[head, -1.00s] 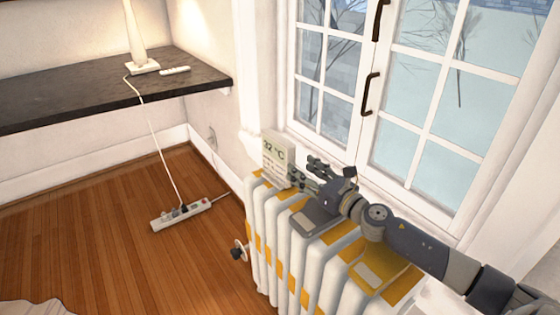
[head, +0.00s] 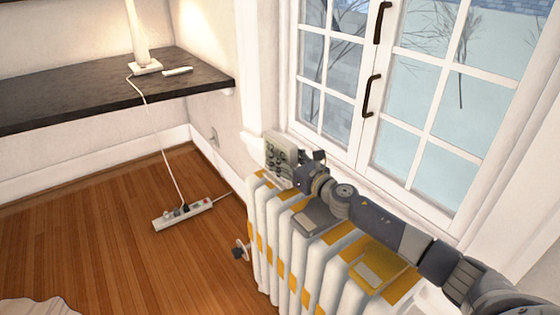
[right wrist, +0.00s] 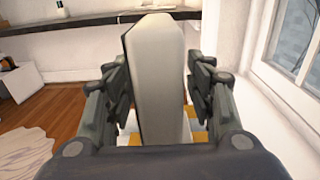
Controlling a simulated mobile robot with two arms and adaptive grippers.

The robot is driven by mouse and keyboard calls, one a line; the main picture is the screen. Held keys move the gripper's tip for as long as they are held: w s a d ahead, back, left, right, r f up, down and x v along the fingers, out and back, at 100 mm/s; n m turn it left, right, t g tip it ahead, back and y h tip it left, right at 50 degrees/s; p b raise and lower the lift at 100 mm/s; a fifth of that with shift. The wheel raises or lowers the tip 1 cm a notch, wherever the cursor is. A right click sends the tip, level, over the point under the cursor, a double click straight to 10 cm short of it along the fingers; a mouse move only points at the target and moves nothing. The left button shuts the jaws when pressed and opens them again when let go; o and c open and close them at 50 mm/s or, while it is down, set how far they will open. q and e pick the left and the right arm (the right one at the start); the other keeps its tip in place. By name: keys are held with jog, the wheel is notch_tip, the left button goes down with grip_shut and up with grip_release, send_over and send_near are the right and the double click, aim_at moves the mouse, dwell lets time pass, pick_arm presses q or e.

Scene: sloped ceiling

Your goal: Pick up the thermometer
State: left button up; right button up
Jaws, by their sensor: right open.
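The thermometer (head: 286,141) is a pale, boxy upright unit at the far left end of the radiator top, beside the window. In the right wrist view the thermometer (right wrist: 157,75) shows narrow side on, standing tall between the fingers. My right gripper (head: 284,160) is at the thermometer and covers much of its face in the head view. In the right wrist view the right gripper (right wrist: 158,90) is open, with one finger on each side of the thermometer. Small gaps show beside it, and contact cannot be made out. My left gripper is not in view.
The thermometer stands on a white radiator (head: 290,255) with yellow stripes. A window (head: 420,110) with dark handles is close behind my right arm. A dark shelf (head: 90,98) with a lamp (head: 139,40) is at the left. A power strip (head: 183,213) lies on the wooden floor.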

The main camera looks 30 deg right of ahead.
jog(key=shift+w+a, duration=0.1)
jog(key=shift+w, duration=0.55)
grip_shut()
jog(key=shift+r, duration=0.15)
